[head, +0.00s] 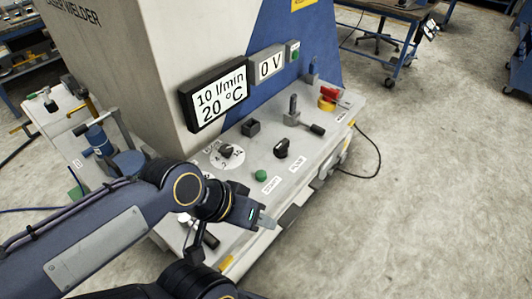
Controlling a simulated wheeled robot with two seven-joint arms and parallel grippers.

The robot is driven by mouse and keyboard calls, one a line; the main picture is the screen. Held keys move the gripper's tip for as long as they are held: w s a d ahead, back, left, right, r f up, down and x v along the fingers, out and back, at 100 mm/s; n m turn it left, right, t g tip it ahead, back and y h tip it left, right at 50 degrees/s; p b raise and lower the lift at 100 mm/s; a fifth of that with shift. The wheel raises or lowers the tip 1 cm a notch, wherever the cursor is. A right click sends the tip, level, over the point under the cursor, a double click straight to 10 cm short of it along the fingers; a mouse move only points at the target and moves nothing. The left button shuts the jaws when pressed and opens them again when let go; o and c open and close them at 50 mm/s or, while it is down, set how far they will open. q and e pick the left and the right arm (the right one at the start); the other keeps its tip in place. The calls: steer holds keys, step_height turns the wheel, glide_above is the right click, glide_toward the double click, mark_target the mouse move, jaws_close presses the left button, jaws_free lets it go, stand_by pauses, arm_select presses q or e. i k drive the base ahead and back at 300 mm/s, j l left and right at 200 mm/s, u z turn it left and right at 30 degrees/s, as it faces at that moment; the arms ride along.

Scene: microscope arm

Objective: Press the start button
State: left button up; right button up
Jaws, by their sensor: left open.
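The green start button (261,176) sits on the light grey panel of the laser welder, just above a label reading START. My left gripper (266,221) is below the button in the picture, near the panel's front edge, and apart from it. Its fingers point to the right and are open, with nothing seen between them. My left arm comes in from the left and covers the panel's lower left part. My right gripper is not in view.
Near the button are a black HOME knob (282,148), a numbered dial (226,154) and a small lever (293,108). A red and yellow switch (328,96) is farther back. A display (214,94) reads 10 l/min and 20 °C. Open floor lies to the right.

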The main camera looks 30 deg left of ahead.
mark_target(260, 175)
steer(key=u, duration=1.25)
